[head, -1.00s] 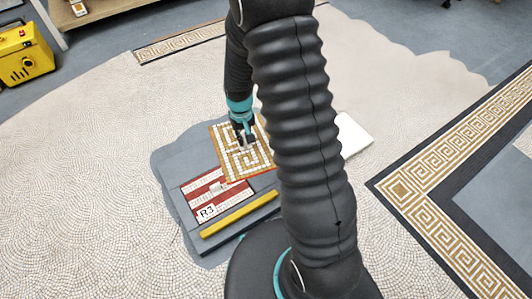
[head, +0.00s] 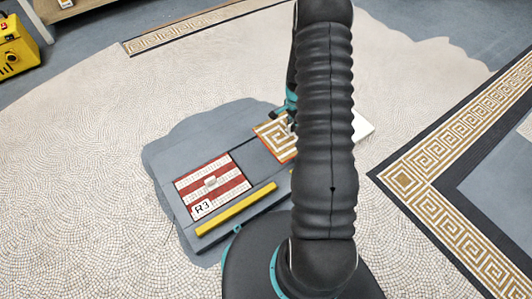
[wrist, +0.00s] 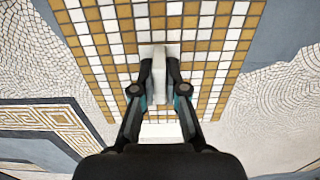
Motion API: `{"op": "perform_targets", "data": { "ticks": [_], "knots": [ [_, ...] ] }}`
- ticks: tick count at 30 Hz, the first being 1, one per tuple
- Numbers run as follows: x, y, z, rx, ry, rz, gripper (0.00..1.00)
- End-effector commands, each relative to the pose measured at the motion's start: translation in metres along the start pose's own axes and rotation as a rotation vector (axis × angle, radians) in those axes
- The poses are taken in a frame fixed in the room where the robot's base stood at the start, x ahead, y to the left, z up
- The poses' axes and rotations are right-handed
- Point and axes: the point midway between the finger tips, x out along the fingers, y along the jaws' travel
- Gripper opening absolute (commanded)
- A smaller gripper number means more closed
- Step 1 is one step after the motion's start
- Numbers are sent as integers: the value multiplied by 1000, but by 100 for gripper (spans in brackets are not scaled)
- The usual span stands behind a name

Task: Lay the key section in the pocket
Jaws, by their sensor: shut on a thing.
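The key section is a gold and white meander mosaic panel (head: 273,137) with an orange edge, partly hidden behind my arm in the head view. In the wrist view the key section (wrist: 190,28) fills the top, with a pale grip block (wrist: 156,54) on it. My gripper (wrist: 159,78) is shut on that block. In the head view my gripper is mostly hidden by my arm. The panel is over or near the right part of the grey bed (head: 200,140). A plain grey area (head: 258,160) shows between it and the red-striped panel; I cannot make out the pocket's full outline.
A red and white striped panel marked R3 (head: 227,177) lies on the bed, with a yellow bar (head: 237,208) in front. A white slab (head: 363,125) lies right of my arm. A yellow machine (head: 14,48) stands far left. Pale mosaic floor surrounds the bed.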

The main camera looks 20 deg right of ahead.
Motion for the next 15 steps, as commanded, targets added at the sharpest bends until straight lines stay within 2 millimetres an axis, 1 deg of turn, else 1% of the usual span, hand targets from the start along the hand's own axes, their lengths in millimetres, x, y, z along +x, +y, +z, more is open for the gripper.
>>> {"op": "perform_targets", "data": {
  "ticks": [6,15],
  "knots": [
    [23,-10,39,-7,-1,2,0],
    [54,-23,88,-8,-1,1,0]
  ]
}}
